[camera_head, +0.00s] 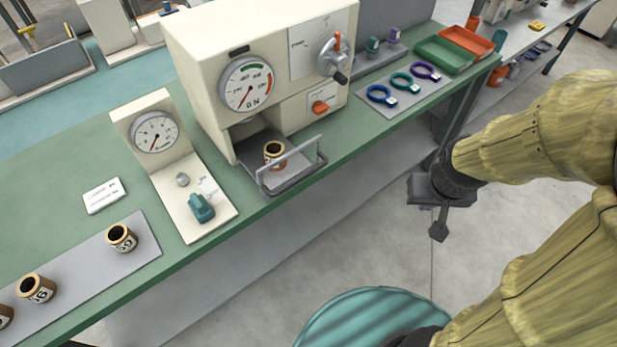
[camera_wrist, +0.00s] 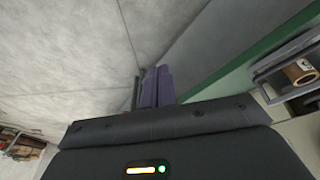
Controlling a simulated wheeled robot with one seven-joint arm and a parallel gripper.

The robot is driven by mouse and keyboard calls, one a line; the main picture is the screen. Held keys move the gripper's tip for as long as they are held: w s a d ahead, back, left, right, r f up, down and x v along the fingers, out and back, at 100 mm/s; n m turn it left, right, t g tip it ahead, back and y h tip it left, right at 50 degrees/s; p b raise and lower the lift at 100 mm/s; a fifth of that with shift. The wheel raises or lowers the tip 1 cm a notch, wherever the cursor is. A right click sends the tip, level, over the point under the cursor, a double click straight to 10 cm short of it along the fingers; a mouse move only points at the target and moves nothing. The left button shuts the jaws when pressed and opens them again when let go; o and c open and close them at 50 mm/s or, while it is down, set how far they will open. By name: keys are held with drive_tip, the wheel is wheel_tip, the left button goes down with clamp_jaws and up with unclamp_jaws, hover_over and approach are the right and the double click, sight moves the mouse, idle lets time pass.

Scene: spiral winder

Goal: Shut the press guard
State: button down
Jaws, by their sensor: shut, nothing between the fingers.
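The press (camera_head: 205,42) is a cream box on the green bench, with a dial, a hand crank and an orange knob. Its guard (camera_head: 292,163), a grey frame with a raised bar, is lowered outward at the front of the press opening. A brown cup with a tan rim (camera_head: 273,152) stands inside the opening, behind the bar. The guard (camera_wrist: 262,88) and the cup (camera_wrist: 299,71) also show at the right of the wrist view. My gripper (camera_head: 438,234) is shut and empty, pointing down over the floor, right of the guard and apart from it.
A gauge stand (camera_head: 151,132) with a teal knob stands left of the press. Coloured rings sit on a mat (camera_head: 398,105) right of the press, near green and orange trays (camera_head: 445,56).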

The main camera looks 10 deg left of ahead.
drive_tip(key=w+a+r+n+t+y+p, duration=0.1)
drive_tip(key=w+a+n+t+p, duration=0.15)
drive_tip(key=w+n, duration=0.3)
drive_tip(key=w+a+r+n+t+y+p, duration=0.1)
drive_tip(key=w+a+r+n, duration=0.1)
drive_tip(key=w+a+n, duration=0.4)
drive_tip(key=s+a+f+n+g+y+p, duration=0.2)
drive_tip(key=s+a+n+g+y, duration=0.3)
drive_tip(key=n, duration=0.9)
drive_tip(key=s+a+g+p, duration=0.1)
drive_tip(key=s+a, duration=0.1)
drive_tip(key=a, duration=0.1)
drive_tip(key=shift+s+a+g, duration=0.25)
drive_tip(key=shift+s+g, duration=0.05)
drive_tip(key=shift+g, duration=0.05)
drive_tip(key=shift+f, duration=0.1)
drive_tip(key=w+a+f, duration=0.2)
drive_tip(key=a+f, duration=0.6)
drive_tip(key=f, duration=0.1)
drive_tip(key=shift+w+a+b, duration=0.3)
drive_tip(key=shift+w+b, duration=0.05)
drive_tip(key=shift+b, duration=0.05)
